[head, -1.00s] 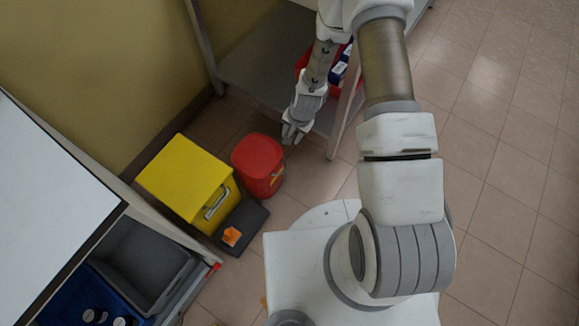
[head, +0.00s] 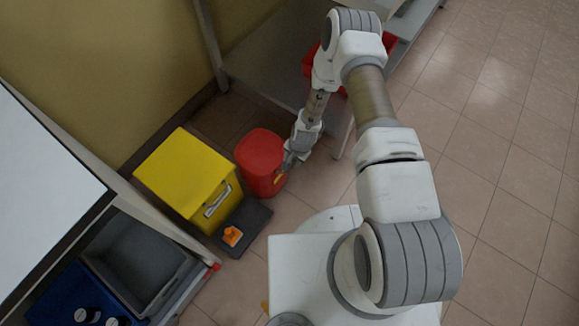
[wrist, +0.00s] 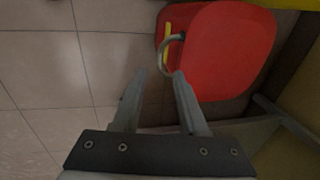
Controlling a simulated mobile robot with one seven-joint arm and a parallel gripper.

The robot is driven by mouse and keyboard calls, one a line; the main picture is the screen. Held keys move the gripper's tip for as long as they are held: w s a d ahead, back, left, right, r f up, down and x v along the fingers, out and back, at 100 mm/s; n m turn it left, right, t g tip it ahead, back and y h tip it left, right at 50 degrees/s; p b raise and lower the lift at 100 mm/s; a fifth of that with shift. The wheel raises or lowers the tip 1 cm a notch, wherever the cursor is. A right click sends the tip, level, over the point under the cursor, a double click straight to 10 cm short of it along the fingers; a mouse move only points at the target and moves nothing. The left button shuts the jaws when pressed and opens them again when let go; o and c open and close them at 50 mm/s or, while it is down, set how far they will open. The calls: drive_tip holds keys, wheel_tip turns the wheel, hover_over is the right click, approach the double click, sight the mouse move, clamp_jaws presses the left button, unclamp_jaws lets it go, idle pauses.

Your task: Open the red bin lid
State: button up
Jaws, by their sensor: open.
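The red bin (head: 260,160) stands on the floor beside a yellow box, and its red lid (head: 260,148) looks shut. In the wrist view the red bin (wrist: 222,50) fills the upper right, with a grey curved handle (wrist: 166,50) and a yellow strip (wrist: 167,42) on its near side. My gripper (head: 287,164) is at the bin's right side in the head view. In the wrist view my gripper (wrist: 158,74) is open and empty, its fingertips just short of the grey handle. Whether a fingertip touches the bin I cannot tell.
The yellow box (head: 180,170) is just left of the bin, with a dark grey pedal or base (head: 255,222) bearing an orange piece (head: 232,236) in front. A grey shelf (head: 265,75) stands behind. The tiled floor at right is clear.

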drive_tip(key=shift+w+a+f+b, duration=0.1)
drive_tip(key=shift+a+f+b, duration=0.1)
drive_tip(key=shift+f, duration=0.55)
drive_tip(key=shift+w+a+f+b, duration=0.1)
drive_tip(key=shift+f+b, duration=0.15)
drive_tip(key=shift+f, duration=0.55)
drive_tip(key=shift+w+a+f+b, duration=0.1)
drive_tip(key=shift+f+b, duration=0.1)
drive_tip(key=shift+f, duration=0.55)
clamp_jaws()
